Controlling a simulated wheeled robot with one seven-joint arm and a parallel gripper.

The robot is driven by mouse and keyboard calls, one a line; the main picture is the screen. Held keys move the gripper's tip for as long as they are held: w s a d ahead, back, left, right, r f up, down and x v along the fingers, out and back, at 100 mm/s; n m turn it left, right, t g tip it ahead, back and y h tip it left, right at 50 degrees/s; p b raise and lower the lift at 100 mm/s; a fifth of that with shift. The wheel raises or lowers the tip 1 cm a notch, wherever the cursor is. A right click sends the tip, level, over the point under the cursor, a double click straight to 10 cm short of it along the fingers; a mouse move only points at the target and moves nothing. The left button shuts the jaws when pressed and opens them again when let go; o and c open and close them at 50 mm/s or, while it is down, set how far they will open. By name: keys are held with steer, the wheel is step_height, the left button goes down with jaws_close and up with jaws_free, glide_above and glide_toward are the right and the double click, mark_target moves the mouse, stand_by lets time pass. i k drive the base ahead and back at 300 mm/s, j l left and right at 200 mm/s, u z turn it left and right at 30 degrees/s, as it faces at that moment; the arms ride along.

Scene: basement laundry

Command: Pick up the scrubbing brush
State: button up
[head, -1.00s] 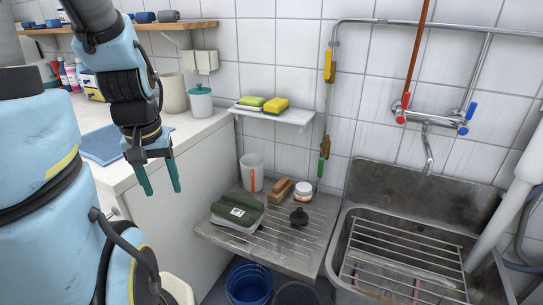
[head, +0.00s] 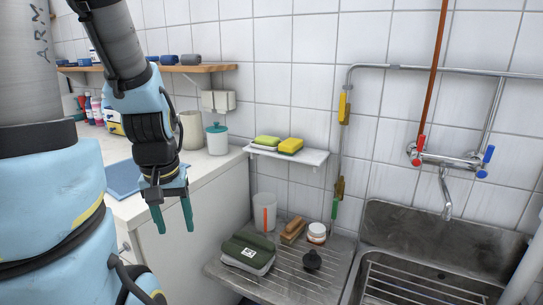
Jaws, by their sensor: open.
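The scrubbing brush (head: 293,231) looks like a small brown wooden block. It lies on the metal drainboard (head: 325,278), between a white cup and a small white jar. My gripper (head: 173,217) hangs at the left with its two teal fingers apart, pointing down and empty. It is in front of the white cabinet, to the left of the brush and apart from it.
Around the brush are the cup (head: 265,212), the jar (head: 317,233), a green cloth-topped box (head: 247,252) and a black knob-like object (head: 312,260). A shelf with sponges (head: 288,154) hangs above. The sink (head: 432,245) is at right.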

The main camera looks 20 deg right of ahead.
mark_target(297, 226)
steer(key=k+l+u, duration=0.1)
steer(key=l+u, duration=0.25)
steer(key=k+l+u, duration=0.1)
steer(key=u, duration=0.25)
steer(key=k+l+u, duration=0.1)
steer(key=l+u, duration=0.15)
steer(key=u, duration=0.15)
